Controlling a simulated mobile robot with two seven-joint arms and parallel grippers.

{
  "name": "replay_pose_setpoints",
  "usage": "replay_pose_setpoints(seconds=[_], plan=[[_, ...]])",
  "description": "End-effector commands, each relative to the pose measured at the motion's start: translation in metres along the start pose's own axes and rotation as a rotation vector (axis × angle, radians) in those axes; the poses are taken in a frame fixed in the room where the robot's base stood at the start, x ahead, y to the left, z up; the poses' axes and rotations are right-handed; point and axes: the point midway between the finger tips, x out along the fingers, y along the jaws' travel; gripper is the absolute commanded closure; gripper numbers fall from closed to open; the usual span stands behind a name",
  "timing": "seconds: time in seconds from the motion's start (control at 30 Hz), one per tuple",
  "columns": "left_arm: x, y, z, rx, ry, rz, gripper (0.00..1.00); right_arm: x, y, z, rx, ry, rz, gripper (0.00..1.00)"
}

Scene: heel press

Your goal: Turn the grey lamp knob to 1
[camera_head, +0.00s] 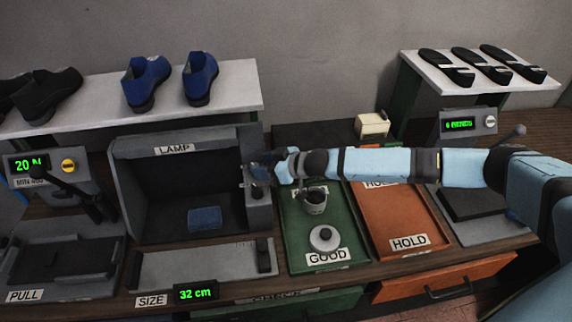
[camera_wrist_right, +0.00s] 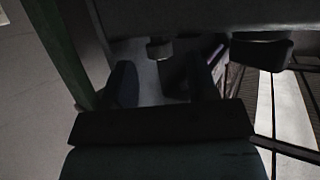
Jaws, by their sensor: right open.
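The lamp box (camera_head: 124,185), labelled LAMP, stands open at the front with a dark inside. A blue block (camera_head: 204,217) sits in it. My right gripper (camera_head: 254,172) reaches in from the right and is at the box's right-hand panel, covering part of it. The grey lamp knob cannot be made out clearly in the head view, and its setting cannot be read. In the right wrist view my open right gripper (camera_wrist_right: 165,82) shows two dark fingers; a small grey knob-like stub (camera_wrist_right: 160,50) lies ahead between them, apparently not gripped. My left gripper is not in view.
A PULL machine (camera_head: 60,250) is at left; a SIZE gauge (camera_head: 205,268) lies in front. Shoes stand on the back shelf (camera_head: 225,95).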

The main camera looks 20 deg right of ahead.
Motion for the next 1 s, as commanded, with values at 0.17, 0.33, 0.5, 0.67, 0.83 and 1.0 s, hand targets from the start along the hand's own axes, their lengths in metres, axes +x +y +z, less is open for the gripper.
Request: replay_pose_setpoints(seconds=[0.17, 0.33, 0.5, 0.67, 0.83, 1.0], plan=[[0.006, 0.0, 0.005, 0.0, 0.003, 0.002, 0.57, -0.041, 0.0, 0.003, -0.001, -0.001, 0.001, 0.47], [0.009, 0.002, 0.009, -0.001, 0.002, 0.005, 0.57, -0.08, 0.0, 0.003, -0.002, -0.002, 0.001, 0.47], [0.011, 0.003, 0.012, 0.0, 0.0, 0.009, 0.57, -0.106, 0.0, 0.001, -0.001, 0.0, 0.0, 0.47], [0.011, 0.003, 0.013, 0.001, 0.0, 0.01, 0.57, -0.118, -0.001, 0.0, -0.001, 0.0, -0.001, 0.47], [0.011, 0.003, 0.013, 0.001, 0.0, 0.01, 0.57, -0.12, -0.001, 0.0, 0.0, 0.001, -0.002, 0.47], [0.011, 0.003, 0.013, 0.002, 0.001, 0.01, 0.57, -0.12, -0.001, 0.0, 0.0, 0.001, -0.001, 0.47]])
